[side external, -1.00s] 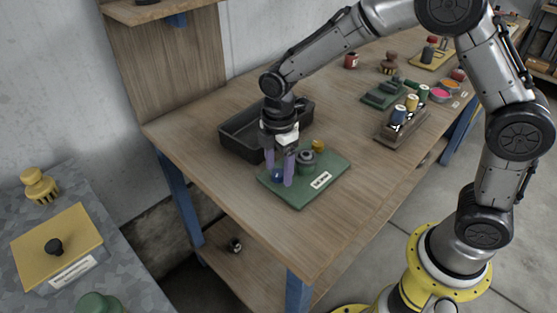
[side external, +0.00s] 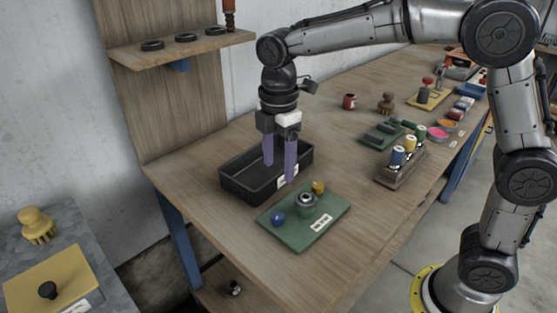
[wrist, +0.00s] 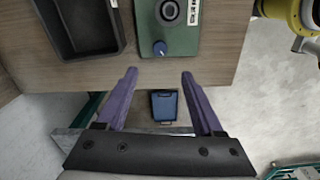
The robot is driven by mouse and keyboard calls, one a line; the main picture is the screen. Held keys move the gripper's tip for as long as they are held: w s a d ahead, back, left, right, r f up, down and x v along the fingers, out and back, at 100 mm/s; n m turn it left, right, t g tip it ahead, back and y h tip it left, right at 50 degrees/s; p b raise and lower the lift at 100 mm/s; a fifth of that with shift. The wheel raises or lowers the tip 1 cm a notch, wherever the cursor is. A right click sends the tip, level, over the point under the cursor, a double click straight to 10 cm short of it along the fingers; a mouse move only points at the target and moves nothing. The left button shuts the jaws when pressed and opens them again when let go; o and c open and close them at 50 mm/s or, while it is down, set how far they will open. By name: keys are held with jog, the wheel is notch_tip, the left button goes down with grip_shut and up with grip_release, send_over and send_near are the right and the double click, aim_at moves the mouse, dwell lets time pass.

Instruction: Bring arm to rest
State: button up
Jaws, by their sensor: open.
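My gripper (side external: 279,168) is open and empty, with its two purple fingers apart, raised above the wooden table. In the side external view it hangs in front of the black tray (side external: 235,185) and behind the green board (side external: 300,243).
A wooden rack (side external: 400,174) with several bottles stands right of the board. A shelf (side external: 205,46) with black rings is on the back panel.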

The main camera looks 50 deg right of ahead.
jog(key=s+d+r+m+t, duration=0.35)
jog(key=s+d+r, duration=0.35)
jog(key=s+r, duration=0.3)
jog(key=s+d+f+m+t, duration=0.2)
jog(key=s+f+m, duration=0.6)
jog(key=s+m, duration=0.4)
jog(key=shift+s+d+f+m, duration=0.15)
jog(key=shift+s+d+m, duration=0.15)
jog(key=shift+d+m, duration=0.2)
dwell(0.4)
